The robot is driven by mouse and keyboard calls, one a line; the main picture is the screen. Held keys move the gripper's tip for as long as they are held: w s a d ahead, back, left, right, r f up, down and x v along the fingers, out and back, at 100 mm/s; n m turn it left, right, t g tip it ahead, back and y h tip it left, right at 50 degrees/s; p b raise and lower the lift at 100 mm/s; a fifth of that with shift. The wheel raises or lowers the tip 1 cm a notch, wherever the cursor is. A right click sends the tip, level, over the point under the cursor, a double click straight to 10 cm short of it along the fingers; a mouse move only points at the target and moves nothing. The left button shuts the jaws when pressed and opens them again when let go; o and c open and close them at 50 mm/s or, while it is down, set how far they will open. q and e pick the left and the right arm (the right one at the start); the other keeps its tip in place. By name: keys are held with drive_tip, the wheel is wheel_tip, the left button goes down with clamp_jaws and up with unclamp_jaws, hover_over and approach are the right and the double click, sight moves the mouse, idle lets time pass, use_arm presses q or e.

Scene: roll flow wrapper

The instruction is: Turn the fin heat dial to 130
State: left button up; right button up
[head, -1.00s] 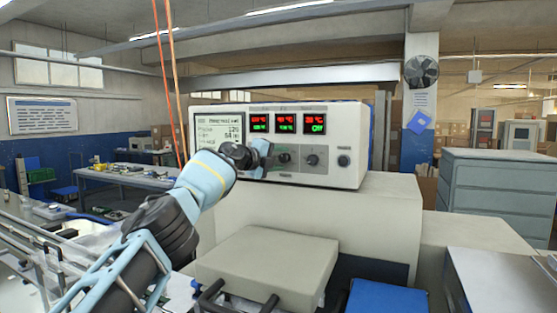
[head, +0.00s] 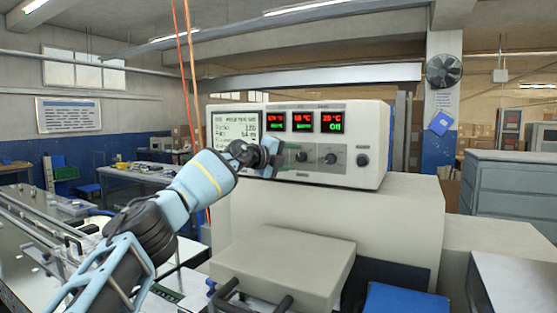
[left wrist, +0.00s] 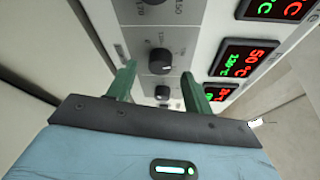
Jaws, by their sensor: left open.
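The white control box (head: 235,185) carries a row of black dials under three red-and-green displays. My left gripper (head: 290,155) is at the left part of this row in the head view, its fingers close to the panel. In the left wrist view the gripper (left wrist: 159,72) is open, with a green finger on each side of a black dial (left wrist: 160,61) and visible gaps beside that dial. Another dial (left wrist: 162,93) shows lower, between the fingers. Dial labels are too small or cut off for me to tell which is fin heat. My right gripper is not in view.
The displays (head: 302,121) sit just above the dials. A text screen (head: 237,130) is at the box's left, partly behind my arm. A beige block (head: 290,255) with dark handles stands in front below. Orange cables (head: 188,70) hang behind my left arm.

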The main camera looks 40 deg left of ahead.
use_arm(q)
drive_tip(key=shift+s+a+r+p, duration=0.1)
drive_tip(key=shift+s+p, duration=0.2)
drive_tip(key=shift+s, duration=1)
drive_tip(key=shift+s+a+r+p, duration=0.1)
drive_tip(key=shift+s+p, duration=0.15)
drive_tip(key=shift+s, duration=1.05)
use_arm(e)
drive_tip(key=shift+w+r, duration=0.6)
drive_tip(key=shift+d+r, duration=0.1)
